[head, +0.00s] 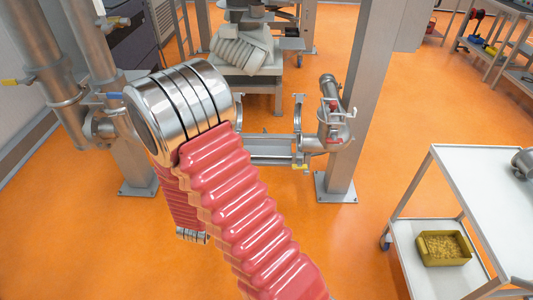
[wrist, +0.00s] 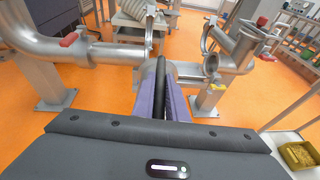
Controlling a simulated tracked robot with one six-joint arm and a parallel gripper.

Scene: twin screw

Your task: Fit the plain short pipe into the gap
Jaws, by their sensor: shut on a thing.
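In the wrist view my gripper (wrist: 162,70) points ahead, its purple-sided fingers close together. It is shut on a short grey pipe (wrist: 190,70), which lies crosswise and shows beyond the fingers; they hide its middle. The left fixed pipe (wrist: 95,52) and the right fixed pipe elbow (wrist: 228,64) flank it with the gap between them. Whether the held pipe touches either is unclear. In the head view the right fixed pipe (head: 333,118) shows, with curved open arms beside the gap. My arm hides the gripper and held pipe there.
A steel post (head: 358,90) stands beside the right pipe, and a cross beam (head: 270,150) runs below the gap. A white cart (head: 450,185) with a yellow bin (head: 443,248) stands at the right. A grey ribbed object (head: 243,52) sits behind. Orange floor is clear between posts and cart.

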